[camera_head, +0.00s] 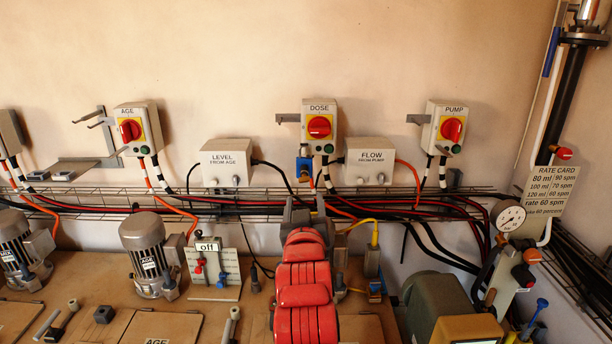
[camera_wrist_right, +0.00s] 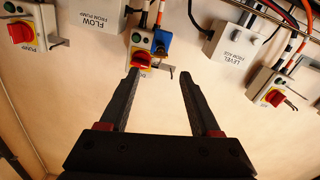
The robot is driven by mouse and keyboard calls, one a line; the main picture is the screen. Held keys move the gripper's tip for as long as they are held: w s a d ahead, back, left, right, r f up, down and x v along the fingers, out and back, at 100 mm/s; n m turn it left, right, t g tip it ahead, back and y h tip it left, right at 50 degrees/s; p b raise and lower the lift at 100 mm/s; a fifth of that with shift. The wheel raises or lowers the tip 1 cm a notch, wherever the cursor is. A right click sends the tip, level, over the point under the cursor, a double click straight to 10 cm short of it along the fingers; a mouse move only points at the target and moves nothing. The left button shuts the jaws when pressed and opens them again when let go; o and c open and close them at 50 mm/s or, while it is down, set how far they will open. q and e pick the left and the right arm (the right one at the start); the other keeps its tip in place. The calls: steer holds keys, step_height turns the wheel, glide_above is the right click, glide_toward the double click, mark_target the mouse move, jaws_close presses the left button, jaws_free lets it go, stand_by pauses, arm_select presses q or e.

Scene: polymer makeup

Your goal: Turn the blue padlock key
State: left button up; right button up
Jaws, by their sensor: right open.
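The blue padlock (camera_head: 303,162) hangs at the lower left of the DOSE switch box (camera_head: 319,126) on the wall. It also shows in the right wrist view (camera_wrist_right: 163,41), beside the box and beyond the fingertips. A small brass-coloured part shows on it, but the key is too small to make out clearly. My right gripper (camera_head: 305,208) is below the padlock in the head view, partly hidden behind its own red arm. In the wrist view its two dark fingers (camera_wrist_right: 158,74) are spread, with nothing between them. My left gripper is not in view.
The LEVEL box (camera_head: 226,163) and FLOW box (camera_head: 370,162) flank the padlock closely. Cables and a wire tray (camera_head: 250,197) run below. A board with red and blue padlocks (camera_head: 213,270) stands left of my arm. The wall above is clear.

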mark_target(304, 182)
steer(key=w+p, duration=0.3)
steer(key=w, duration=0.6)
steer(key=shift+w+r, duration=0.1)
steer(key=shift+w, duration=0.1)
steer(key=shift+a, duration=0.1)
jaws_close()
